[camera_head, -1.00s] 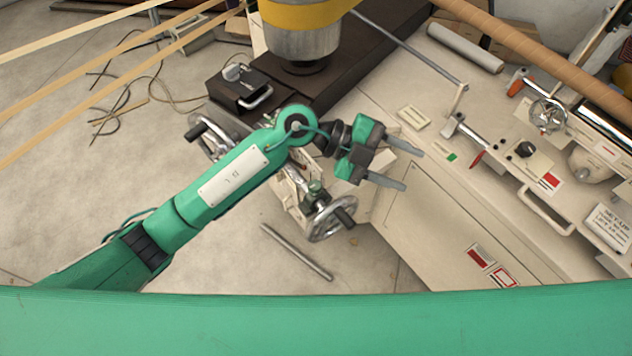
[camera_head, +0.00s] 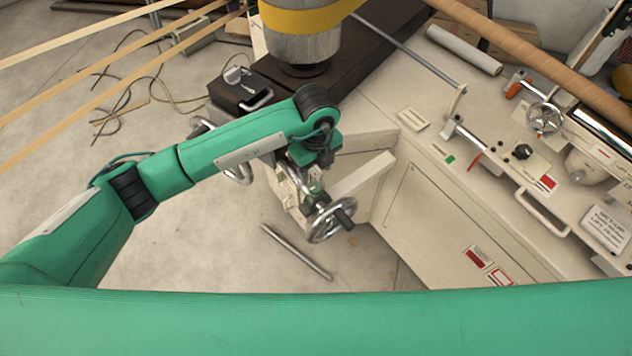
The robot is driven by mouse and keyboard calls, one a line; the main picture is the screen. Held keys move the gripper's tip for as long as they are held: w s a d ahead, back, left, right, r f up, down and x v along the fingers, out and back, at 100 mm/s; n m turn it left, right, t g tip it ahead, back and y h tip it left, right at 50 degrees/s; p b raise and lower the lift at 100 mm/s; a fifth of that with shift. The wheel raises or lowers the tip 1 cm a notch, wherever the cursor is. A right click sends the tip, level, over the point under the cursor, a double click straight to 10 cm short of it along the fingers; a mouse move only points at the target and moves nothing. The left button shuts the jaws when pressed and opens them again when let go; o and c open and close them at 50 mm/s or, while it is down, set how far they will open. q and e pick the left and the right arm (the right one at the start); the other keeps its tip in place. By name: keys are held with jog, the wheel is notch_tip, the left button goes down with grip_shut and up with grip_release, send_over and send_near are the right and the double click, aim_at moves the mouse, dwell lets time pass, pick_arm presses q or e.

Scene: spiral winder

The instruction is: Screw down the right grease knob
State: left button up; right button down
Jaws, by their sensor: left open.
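My left arm comes in from the left, and its gripper (camera_head: 316,152) points down over the pale carriage (camera_head: 283,190) with two handwheels. The gripper is open; its fingers are mostly hidden under the wrist. The near handwheel (camera_head: 331,220) is silver with a black handle, just below the gripper in the picture. A small greenish fitting (camera_head: 315,187) sits between the gripper and this wheel. I cannot tell whether it is a grease knob, and no other is clearly seen. The far handwheel is partly behind my arm. My right gripper is out of view.
A dark beam and box (camera_head: 240,92) lie behind my wrist. A metal rod (camera_head: 296,251) lies on the floor.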

aim_at(316, 187)
pick_arm(q)
notch_tip(316, 187, down, 8)
jog(key=shift+r+p, duration=0.1)
jog(key=shift+p, duration=0.6)
jog(key=shift+c, duration=0.4)
jog(key=c, duration=0.9)
